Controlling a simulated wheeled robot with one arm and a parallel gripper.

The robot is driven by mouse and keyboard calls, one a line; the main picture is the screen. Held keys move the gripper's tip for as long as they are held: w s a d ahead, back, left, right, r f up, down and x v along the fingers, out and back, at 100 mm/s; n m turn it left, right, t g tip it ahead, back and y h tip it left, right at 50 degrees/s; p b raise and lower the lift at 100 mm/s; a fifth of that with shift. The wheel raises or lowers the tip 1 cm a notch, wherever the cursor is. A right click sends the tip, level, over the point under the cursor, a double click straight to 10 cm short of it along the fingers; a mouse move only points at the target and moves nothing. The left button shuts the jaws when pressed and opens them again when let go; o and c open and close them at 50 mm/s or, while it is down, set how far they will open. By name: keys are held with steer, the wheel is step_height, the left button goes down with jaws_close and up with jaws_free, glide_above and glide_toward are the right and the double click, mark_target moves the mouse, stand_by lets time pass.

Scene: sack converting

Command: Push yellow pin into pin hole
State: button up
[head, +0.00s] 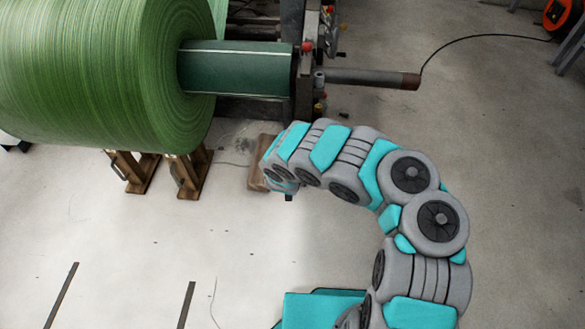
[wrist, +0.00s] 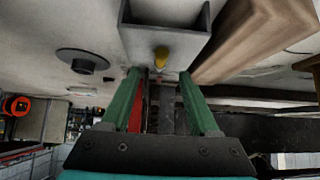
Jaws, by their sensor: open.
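The yellow pin (wrist: 161,57) shows in the wrist view as a small rounded yellow end, against the edge of a grey metal channel (wrist: 165,42). My gripper (wrist: 160,74) is open, with its two green fingers spread apart. The pin's end appears in line with the gap between the fingertips, and neither finger visibly touches it. I cannot tell how far the pin sits in its hole, and the hole itself is not distinguishable. In the head view the gripper end is mostly hidden by my arm, and I cannot make out the pin there.
A large green roll (head: 95,75) on a dark green core (head: 235,68) fills the upper left of the head view. Brown stands (head: 135,170) are under it. A bare shaft (head: 365,78) sticks out to the right. The floor (head: 120,250) at lower left is mostly clear.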

steer(key=shift+b+x, duration=1.65)
steer(key=shift+b, duration=1.05)
steer(key=shift+b+x, duration=1.15)
steer(key=shift+b, duration=0.1)
steer(key=shift+r, duration=0.1)
jaws_close()
